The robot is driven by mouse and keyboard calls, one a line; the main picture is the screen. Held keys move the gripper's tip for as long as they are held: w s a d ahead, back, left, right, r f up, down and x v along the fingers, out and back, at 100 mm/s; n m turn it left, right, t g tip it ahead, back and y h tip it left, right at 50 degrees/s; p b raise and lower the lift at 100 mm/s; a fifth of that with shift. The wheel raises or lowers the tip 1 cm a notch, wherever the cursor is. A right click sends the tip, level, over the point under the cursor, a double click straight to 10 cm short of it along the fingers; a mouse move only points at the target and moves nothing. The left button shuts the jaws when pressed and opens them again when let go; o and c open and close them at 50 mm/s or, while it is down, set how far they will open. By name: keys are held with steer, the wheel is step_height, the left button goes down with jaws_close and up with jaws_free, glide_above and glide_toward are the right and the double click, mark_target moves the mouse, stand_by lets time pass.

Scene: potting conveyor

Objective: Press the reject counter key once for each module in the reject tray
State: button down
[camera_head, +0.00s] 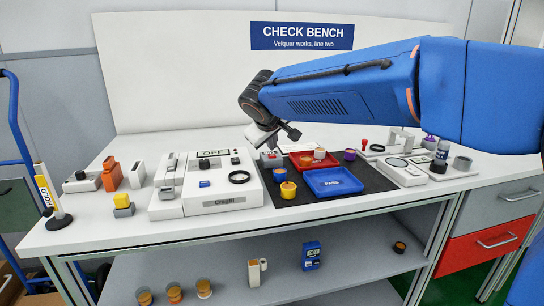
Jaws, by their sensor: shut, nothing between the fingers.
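My gripper (271,147) reaches down from the end of the blue arm at the back left of the dark mat and is shut, with nothing seen in it. Behind the mat's middle lies a red-edged tray (298,147), probably the reject tray, partly hidden by the arm. An orange-topped module (306,161) and a paler one (319,153) show at it; more may be hidden.
A blue PASS tray (333,182) looks empty. Loose modules stand on the mat (378,181): a blue one (279,174), a yellow one (288,190), a purple one (349,155). A white machine (222,196) stands left, a white instrument (402,172) right. The bench front is clear.

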steer(key=shift+f, duration=0.2)
steer(key=shift+f, duration=0.25)
steer(key=shift+f, duration=0.35)
stand_by(0.9)
steer(key=shift+r, duration=0.8)
steer(key=shift+r, duration=0.15)
steer(key=shift+r, duration=2.35)
stand_by(0.9)
